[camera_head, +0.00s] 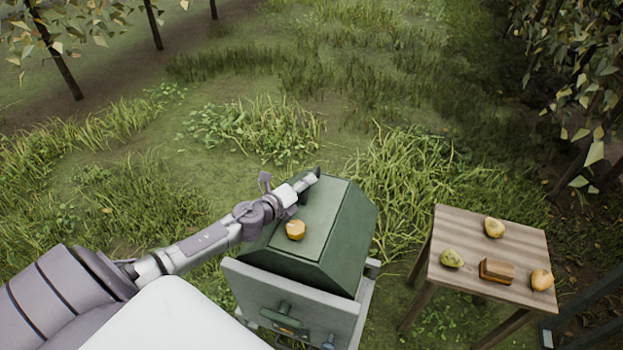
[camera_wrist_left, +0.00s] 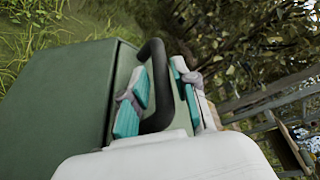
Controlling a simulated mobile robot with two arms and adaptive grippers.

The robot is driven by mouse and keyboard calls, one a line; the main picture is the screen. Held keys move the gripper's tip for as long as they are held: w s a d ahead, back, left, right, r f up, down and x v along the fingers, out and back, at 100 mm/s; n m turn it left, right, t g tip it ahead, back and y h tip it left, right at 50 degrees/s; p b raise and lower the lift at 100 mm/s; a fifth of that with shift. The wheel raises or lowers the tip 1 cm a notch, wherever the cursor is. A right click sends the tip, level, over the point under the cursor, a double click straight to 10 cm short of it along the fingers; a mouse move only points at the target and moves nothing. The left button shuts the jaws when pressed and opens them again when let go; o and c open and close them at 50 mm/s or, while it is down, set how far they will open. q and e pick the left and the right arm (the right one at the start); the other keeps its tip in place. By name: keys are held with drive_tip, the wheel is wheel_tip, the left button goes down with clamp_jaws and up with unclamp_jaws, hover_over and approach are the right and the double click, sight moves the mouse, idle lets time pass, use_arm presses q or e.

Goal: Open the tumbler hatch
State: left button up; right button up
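The green tumbler (camera_head: 345,235) stands in front of me, with its hatch (camera_head: 325,215) as the sloping top panel, lying closed. My left gripper (camera_head: 314,179) is at the upper part of the hatch. In the left wrist view, a black bar handle (camera_wrist_left: 157,60) on the green surface runs between the teal-padded fingers of my left gripper (camera_wrist_left: 160,82). The fingers stand apart, with a gap visible between the handle and the right finger. The near finger hides part of the handle. My right gripper is not in view.
A grey panel (camera_head: 290,300) with a green handle fronts the tumbler. Grass surrounds everything.

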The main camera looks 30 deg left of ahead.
use_arm(q)
drive_tip(key=shift+x, duration=1.45)
clamp_jaws()
